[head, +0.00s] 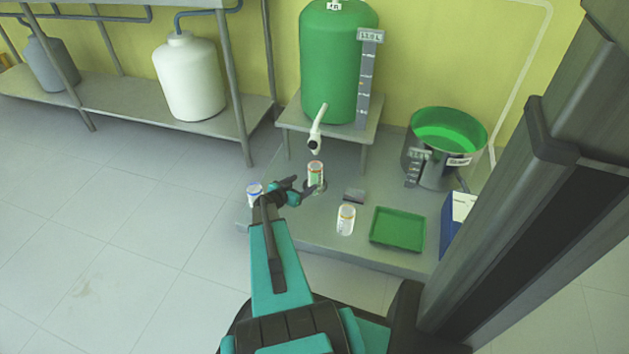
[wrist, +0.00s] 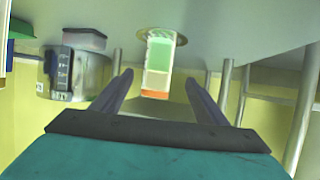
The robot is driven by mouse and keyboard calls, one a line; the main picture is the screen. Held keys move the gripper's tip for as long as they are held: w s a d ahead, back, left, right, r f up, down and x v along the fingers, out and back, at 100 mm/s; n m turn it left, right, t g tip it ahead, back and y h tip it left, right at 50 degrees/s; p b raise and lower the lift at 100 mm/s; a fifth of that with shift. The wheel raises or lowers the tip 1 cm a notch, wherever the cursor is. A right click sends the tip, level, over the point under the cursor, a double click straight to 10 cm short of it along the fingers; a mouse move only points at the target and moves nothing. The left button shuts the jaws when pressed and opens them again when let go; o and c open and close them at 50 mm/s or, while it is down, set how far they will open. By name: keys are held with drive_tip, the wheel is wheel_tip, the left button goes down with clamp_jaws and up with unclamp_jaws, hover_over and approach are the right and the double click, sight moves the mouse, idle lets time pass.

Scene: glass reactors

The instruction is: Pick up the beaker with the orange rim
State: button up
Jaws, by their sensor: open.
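The beaker with the orange rim (head: 316,173) stands upright on the low grey platform, below the spout of the green tank, with green contents. In the wrist view, which is upside down, this beaker (wrist: 158,66) shows its orange rim lowest and its base on a round plate (wrist: 181,38). My gripper (head: 301,185) is open, just left of the beaker in the head view. In the wrist view the fingers of my gripper (wrist: 159,80) flank the line to the beaker. I cannot tell whether the beaker is between the tips.
A blue-rimmed beaker (head: 254,189) stands left of my gripper. A yellow-rimmed beaker (head: 346,220) stands nearer, to the right. A small dark block (head: 354,195), a green tray (head: 398,229) and a steel pot (head: 432,170) lie further right. The spout (head: 317,128) hangs above.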

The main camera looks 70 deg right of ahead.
sight(311, 179)
drive_tip(key=b+x, duration=0.1)
drive_tip(key=x, duration=0.6)
drive_tip(key=shift+d+f+b, duration=0.15)
drive_tip(key=shift+f+b, duration=0.05)
drive_tip(key=shift+b, duration=0.15)
drive_tip(key=shift+s+d+f, duration=0.1)
drive_tip(key=shift+s+d, duration=0.1)
drive_tip(key=shift+d, duration=0.35)
drive_tip(key=shift+b+x, duration=1.1)
drive_tip(key=shift+x, duration=1.55)
drive_tip(key=shift+s, duration=0.15)
drive_tip(key=c, duration=1.2)
drive_tip(key=shift+r, duration=0.25)
